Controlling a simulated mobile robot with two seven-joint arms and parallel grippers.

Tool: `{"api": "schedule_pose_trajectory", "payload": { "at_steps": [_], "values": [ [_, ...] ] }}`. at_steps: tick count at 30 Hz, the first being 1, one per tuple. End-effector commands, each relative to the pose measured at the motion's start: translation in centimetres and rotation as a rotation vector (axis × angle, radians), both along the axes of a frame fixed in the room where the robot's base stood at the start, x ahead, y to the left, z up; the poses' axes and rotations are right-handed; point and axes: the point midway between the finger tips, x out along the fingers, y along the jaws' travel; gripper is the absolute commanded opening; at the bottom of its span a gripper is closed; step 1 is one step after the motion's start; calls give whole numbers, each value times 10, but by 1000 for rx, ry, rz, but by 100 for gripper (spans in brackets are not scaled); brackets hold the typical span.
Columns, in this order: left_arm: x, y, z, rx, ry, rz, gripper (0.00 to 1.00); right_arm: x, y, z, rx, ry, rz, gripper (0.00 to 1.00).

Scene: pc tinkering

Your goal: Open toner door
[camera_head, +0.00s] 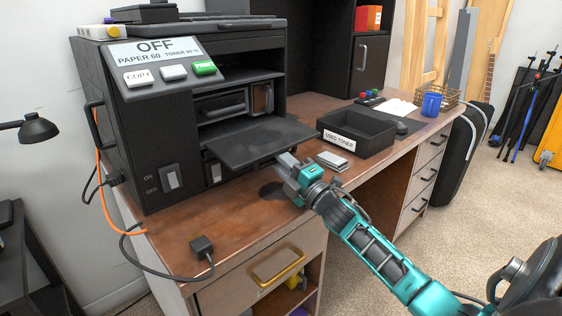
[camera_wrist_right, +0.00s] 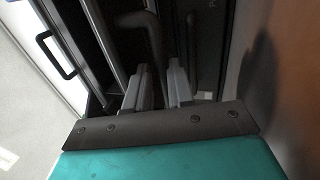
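The black printer (camera_head: 132,122) stands on the brown desk, with a sign reading OFF on top. A black flap (camera_head: 255,143) sticks out flat from its front, below a recess with a handled black drawer (camera_head: 220,105). The flap hides most of the lower front, so I cannot tell which panel is the toner door. My right gripper (camera_head: 283,162) is at the flap's near right corner, low over the desk. In the right wrist view its two fingers (camera_wrist_right: 162,80) stand close together, with a dark bent handle (camera_wrist_right: 152,35) running down towards the gap between them. Whether they grip it is unclear. My left gripper is not in view.
A black tray labelled USED TONER (camera_head: 357,130) stands right of the flap. A small grey and white block (camera_head: 332,161) lies before it. A black adapter with a cable (camera_head: 202,246) lies at the desk's front left. A blue cup (camera_head: 431,104) stands farther right.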

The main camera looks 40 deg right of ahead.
Motion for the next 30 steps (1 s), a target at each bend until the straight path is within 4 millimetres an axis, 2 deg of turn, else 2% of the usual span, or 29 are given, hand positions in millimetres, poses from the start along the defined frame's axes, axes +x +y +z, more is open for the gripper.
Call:
{"api": "schedule_pose_trajectory", "payload": {
  "at_steps": [1, 5, 13, 17, 20, 30],
  "values": [
    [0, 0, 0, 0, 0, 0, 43, 0, 0, 0, 0, 0, 0, 28],
    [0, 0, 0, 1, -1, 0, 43, 0, 0, 0, -1, -1, 0, 40],
    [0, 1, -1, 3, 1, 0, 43, -1, 0, 1, -2, -2, 0, 40],
    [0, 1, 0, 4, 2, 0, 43, -9, 0, -2, -1, 0, 1, 40],
    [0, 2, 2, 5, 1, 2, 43, -23, -2, -6, -1, 1, 0, 40],
    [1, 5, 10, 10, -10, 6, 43, -88, -6, -26, 1, 4, -1, 40]
  ]
}}
